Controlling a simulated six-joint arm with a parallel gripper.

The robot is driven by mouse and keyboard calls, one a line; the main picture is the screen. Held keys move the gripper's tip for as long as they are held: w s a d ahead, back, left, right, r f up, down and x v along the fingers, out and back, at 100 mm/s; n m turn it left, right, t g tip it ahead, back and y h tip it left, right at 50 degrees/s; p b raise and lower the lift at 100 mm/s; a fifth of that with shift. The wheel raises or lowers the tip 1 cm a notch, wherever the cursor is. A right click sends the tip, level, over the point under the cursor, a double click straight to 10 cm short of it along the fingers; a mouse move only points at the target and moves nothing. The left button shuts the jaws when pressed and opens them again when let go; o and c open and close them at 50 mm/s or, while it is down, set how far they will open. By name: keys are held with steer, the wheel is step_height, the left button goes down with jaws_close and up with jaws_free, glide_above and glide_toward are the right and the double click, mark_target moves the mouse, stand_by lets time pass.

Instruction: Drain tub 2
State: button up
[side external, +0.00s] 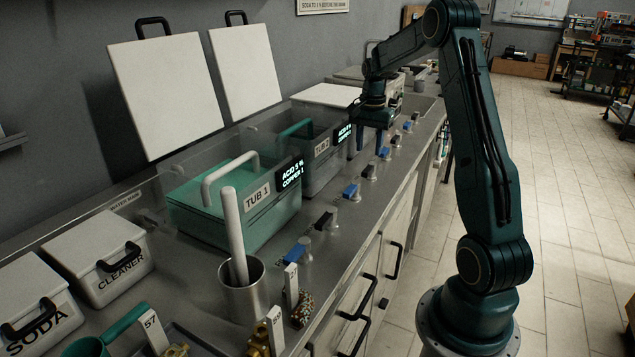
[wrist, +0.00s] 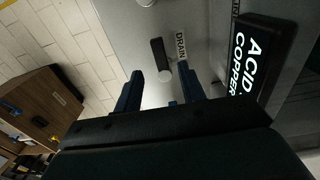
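Tub 2 (side external: 318,174) is a clear grey-walled tank behind Tub 1 (side external: 236,218) in the side view, with a green edge showing inside. A lit display (side external: 342,133) sits at its front corner; a lit acid and copper display also shows in the wrist view (wrist: 245,60). My gripper (side external: 371,143) points down over the bench front beside Tub 2. In the wrist view my gripper (wrist: 158,84) is open, its blue fingers apart. A black handle on a grey knob (wrist: 158,52) by a DRAIN label (wrist: 181,45) lies beyond the fingertips, apart from them.
Several blue and black valve handles line the bench front, including a blue one (side external: 350,190) and a black one (side external: 325,220). White lids (side external: 160,95) lean on the wall. A metal cup (side external: 243,290) with a rod stands in front of Tub 1. The aisle floor (side external: 565,210) is clear.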

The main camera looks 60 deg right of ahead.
step_height(320, 180, up, 8)
steer(key=shift+f, duration=0.25)
stand_by(0.4)
steer(key=s+a+r+n+t+h, duration=0.1)
steer(key=a+r+n, duration=0.3)
steer(key=a, duration=0.7)
steer(key=s+a+r+n+t, duration=0.1)
steer(key=a+r+n, duration=0.3)
steer(key=a, duration=0.6)
steer(key=s+a+f+n+t+y, duration=0.1)
steer(key=s+a+f+n+t, duration=0.2)
steer(key=s+a+n, duration=0.7)
steer(key=shift+s+a+f+t, duration=0.3)
steer(key=shift+s+a+f, duration=0.35)
steer(key=shift+s+a, duration=1.75)
